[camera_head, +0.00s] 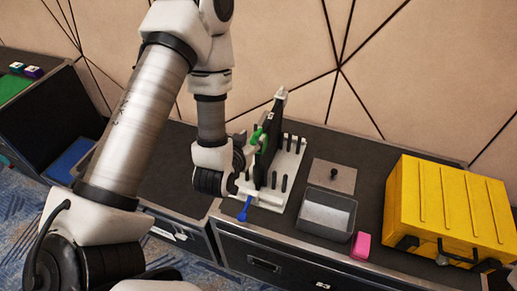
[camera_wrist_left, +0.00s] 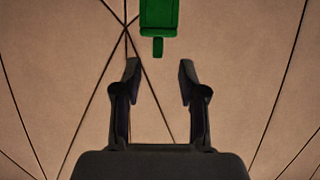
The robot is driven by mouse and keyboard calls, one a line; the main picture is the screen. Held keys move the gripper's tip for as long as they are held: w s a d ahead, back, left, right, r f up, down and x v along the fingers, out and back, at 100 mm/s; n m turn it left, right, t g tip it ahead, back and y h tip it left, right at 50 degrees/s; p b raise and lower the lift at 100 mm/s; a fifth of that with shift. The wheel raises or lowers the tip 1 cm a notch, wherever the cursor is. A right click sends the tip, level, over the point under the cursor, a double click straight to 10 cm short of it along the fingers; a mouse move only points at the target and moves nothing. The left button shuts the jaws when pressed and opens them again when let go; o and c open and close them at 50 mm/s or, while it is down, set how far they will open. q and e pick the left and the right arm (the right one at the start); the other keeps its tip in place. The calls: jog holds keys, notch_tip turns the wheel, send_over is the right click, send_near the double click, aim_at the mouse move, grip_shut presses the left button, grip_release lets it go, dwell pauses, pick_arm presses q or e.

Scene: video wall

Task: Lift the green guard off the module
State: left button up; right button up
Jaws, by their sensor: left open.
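The module (camera_head: 271,140) is a dark upright panel standing in a white base (camera_head: 265,198) with several black pegs. The green guard (camera_head: 257,135) is at the module's left side, partly hidden by my arm. In the left wrist view the guard (camera_wrist_left: 159,14) is cut off by the top edge, with a small green tab (camera_wrist_left: 158,47) pointing down. My left gripper (camera_wrist_left: 158,70) is open and empty, its fingertips apart on either side below the tab. In the head view the left gripper (camera_head: 243,157) is beside the module, partly hidden by its wrist. My right gripper is not in view.
A blue lever (camera_head: 244,211) sticks out at the base's front. To the right are a grey tray (camera_head: 326,216), a plate with a knob (camera_head: 333,177), a pink block (camera_head: 361,246) and a yellow case (camera_head: 447,208). The patterned wall (camera_head: 400,80) rises close behind.

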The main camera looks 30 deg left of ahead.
aim_at(257, 134)
pick_arm(q)
jog(key=shift+w+f+b, duration=0.6)
jog(key=shift+f+b, duration=0.1)
jog(key=shift+b, duration=0.05)
jog(key=shift+w+a+r+p, duration=0.15)
jog(key=shift+w+p, duration=0.75)
jog(key=shift+p, duration=0.15)
jog(key=shift+w, duration=0.15)
grip_shut()
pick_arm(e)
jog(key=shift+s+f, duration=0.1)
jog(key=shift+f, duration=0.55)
